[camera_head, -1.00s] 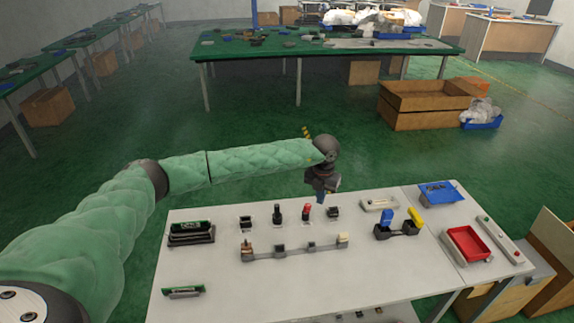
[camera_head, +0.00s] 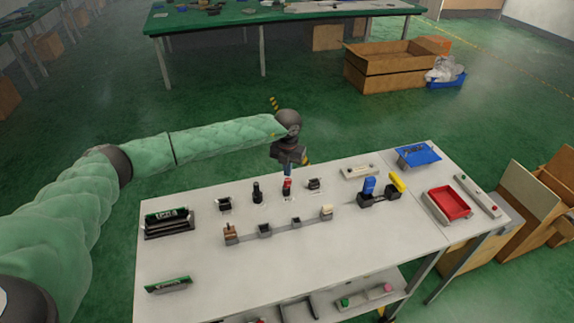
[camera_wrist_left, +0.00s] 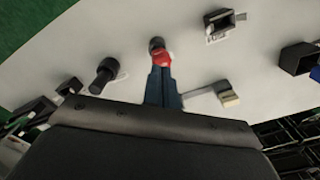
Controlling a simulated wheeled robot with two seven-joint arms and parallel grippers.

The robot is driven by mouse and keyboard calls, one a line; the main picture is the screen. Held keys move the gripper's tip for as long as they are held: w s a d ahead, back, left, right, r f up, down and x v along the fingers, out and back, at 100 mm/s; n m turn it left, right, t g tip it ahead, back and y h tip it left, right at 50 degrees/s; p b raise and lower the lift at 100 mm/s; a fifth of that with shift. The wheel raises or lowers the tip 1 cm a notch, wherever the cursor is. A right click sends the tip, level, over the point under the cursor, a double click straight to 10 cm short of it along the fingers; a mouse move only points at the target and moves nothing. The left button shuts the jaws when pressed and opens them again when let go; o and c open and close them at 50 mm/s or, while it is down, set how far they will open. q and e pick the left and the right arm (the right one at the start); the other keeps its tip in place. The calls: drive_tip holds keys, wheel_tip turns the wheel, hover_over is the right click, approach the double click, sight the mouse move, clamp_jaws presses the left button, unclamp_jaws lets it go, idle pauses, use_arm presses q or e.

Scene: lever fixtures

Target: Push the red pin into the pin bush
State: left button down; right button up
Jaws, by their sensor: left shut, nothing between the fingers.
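The red pin (camera_head: 287,183) stands in the row of small fixtures along the far side of the white table, with a dark part below its red top. I take that dark part for the pin bush, but it is too small to tell for sure. My left gripper (camera_head: 287,174) points down right over the red pin, its fingers shut and empty. In the left wrist view the shut fingers (camera_wrist_left: 162,75) end at the red top (camera_wrist_left: 163,58) and partly hide it. I cannot tell whether they touch. My right gripper is in no view.
A black knob (camera_head: 257,192) stands left of the red pin and a dark open socket (camera_head: 314,184) right of it. A rail with several blocks (camera_head: 265,230) lies in front. A red tray (camera_head: 447,204) and blue tray (camera_head: 418,155) sit at the right.

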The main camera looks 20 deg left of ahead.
sight(287, 186)
use_arm(q)
drive_tip(key=shift+d+f, duration=0.1)
drive_tip(key=shift+f, duration=0.3)
drive_tip(key=shift+f, duration=0.15)
drive_tip(key=shift+s+f+b, duration=0.15)
drive_tip(key=shift+f+b, duration=0.55)
drive_tip(key=shift+b, duration=0.05)
drive_tip(key=shift+r, duration=0.15)
idle(0.3)
